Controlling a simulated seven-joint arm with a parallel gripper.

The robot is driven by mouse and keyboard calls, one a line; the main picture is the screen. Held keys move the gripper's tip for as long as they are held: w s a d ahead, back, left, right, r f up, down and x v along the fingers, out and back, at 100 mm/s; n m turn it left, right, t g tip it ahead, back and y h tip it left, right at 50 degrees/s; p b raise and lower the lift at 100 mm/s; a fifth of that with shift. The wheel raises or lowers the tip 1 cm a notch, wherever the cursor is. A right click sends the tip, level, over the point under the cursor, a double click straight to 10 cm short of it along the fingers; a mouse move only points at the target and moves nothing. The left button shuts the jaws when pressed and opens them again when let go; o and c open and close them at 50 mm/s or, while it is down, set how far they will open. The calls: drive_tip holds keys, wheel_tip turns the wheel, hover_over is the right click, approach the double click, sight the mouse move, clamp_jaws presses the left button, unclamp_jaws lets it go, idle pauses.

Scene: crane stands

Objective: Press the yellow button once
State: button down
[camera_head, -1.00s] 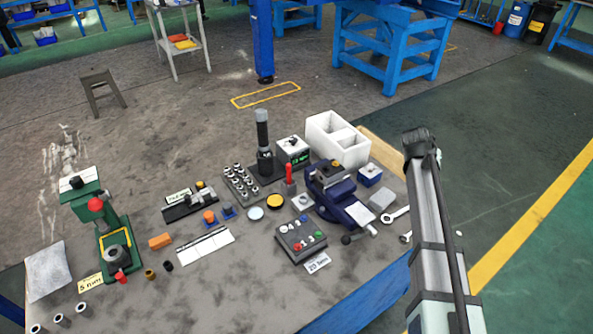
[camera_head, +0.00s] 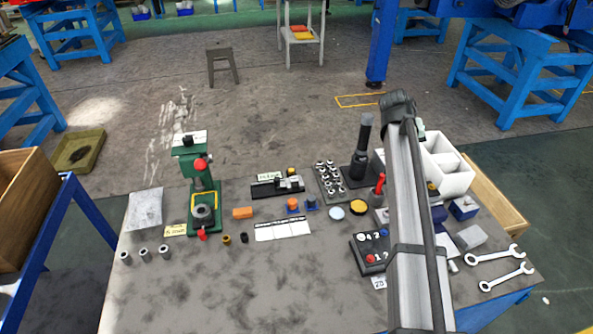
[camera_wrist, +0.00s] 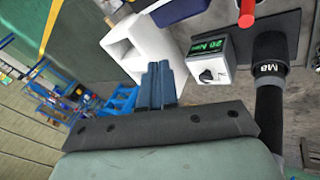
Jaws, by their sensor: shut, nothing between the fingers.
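A round yellow disc (camera_head: 358,207), which looks like a button top, sits on the table beside a pale disc (camera_head: 337,213). A dark button box (camera_head: 370,254) with red and white buttons is just right of and nearer than it, partly hidden by my arm. I see no yellow button on the visible part of that box. My gripper (camera_wrist: 160,85) shows in the wrist view with its fingers together and empty, pointing past a white divided bin (camera_wrist: 135,47) and a small box with a green display (camera_wrist: 212,60). The yellow disc is not visible in the wrist view.
A dark upright cylinder (camera_head: 362,145) and a red-handled tool (camera_head: 379,185) stand behind the disc. A green press (camera_head: 203,205) is at left, and two wrenches (camera_head: 497,257) lie at right.

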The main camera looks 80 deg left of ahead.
drive_tip(key=s+a+f+n, duration=0.1)
drive_tip(key=s+a+n, duration=0.4)
drive_tip(key=s, duration=0.4)
drive_tip(key=s+a+f+n, duration=0.2)
drive_tip(key=s+a, duration=0.5)
drive_tip(key=s, duration=0.1)
drive_tip(key=n+t, duration=0.3)
drive_tip(key=n, duration=0.4)
hover_over(289, 171)
drive_tip(key=shift+a+f, duration=0.1)
drive_tip(key=shift+f, duration=2.2)
drive_tip(key=shift+f, duration=0.15)
drive_tip(key=shift+f, duration=4.25)
drive_tip(key=shift+f, duration=0.15)
drive_tip(key=shift+f, duration=0.3)
